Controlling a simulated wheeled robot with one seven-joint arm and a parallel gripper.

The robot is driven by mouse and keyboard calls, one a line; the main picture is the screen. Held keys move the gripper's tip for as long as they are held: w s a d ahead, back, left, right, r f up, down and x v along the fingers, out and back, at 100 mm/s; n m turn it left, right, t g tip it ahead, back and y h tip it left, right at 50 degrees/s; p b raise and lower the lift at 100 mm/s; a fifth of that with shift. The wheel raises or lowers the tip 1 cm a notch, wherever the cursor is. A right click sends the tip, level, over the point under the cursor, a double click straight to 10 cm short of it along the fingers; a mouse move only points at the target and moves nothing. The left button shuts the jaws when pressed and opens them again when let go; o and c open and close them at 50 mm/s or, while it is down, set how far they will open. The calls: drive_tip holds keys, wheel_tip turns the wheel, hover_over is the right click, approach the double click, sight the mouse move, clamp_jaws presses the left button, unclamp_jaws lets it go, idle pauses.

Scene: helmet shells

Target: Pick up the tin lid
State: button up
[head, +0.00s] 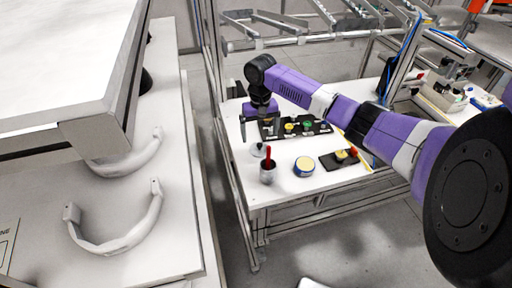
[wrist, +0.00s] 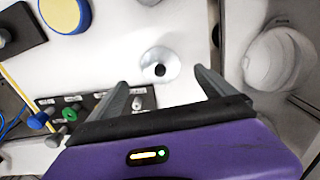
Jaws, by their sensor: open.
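The tin lid appears to be a pale silvery disc with a dark knob in its middle; in the wrist view the lid (wrist: 160,65) lies flat on the white table, beyond my fingertips and roughly centred between them. In the head view the lid (head: 258,151) is a small grey disc near the table's left edge. My gripper (wrist: 161,80) is open and empty, with its two fingers apart. In the head view my gripper (head: 258,130) hangs above the table, just behind the lid. Nothing hides the lid's knob.
A grey cup (head: 267,174) with a red item stands just in front of the lid. A yellow and blue round tin (head: 303,167) is to the right. A black panel with knobs (head: 295,128) lies behind. The white table's left edge (head: 232,160) is close.

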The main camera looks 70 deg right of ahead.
sight(260, 144)
wheel_tip(260, 144, down, 6)
drive_tip(key=shift+p, duration=0.55)
drive_tip(key=shift+c, duration=0.2)
drive_tip(key=c, duration=1.4)
drive_tip(key=shift+o, duration=0.2)
drive_tip(key=shift+r, duration=0.1)
